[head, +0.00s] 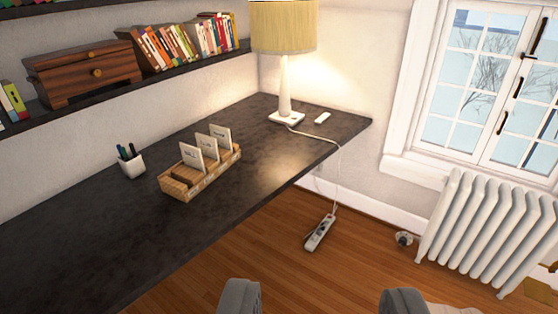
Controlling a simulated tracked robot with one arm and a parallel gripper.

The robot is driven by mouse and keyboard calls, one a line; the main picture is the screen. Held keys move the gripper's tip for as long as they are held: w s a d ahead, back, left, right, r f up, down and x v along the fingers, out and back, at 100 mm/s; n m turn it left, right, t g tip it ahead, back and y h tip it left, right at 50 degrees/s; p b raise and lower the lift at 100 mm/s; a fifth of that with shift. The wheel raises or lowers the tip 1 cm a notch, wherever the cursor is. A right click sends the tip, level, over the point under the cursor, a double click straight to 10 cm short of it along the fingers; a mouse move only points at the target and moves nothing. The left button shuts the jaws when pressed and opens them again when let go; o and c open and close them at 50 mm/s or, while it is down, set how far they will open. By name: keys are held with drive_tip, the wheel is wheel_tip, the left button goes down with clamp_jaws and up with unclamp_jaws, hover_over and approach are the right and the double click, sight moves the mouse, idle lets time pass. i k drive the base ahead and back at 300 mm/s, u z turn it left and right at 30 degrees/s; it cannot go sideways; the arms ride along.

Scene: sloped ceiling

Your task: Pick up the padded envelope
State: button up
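No padded envelope can be made out for certain in the head view. A flat tan patch (541,289) lies low at the right edge, beyond the radiator's foot. It is cut off by the frame, and I cannot tell what it is. My gripper (322,300) shows at the bottom edge, its two grey fingers wide apart. It is open, with only wooden floor seen between the fingers. The tan patch is well to the right of it.
A dark desk (95,228) holds a lamp (285,90), a wooden card sorter (205,178) and a pen cup (131,165). A power strip (320,233) lies on the floor. A white radiator (480,225) stands under the window. Floor between desk and radiator is mostly clear.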

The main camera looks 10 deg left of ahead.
sight(222, 134)
drive_tip(key=z, duration=0.35)
drive_tip(key=i, duration=2.65)
drive_tip(key=u, duration=1.05)
drive_tip(key=i, duration=1.1)
drive_tip(key=u, duration=0.7)
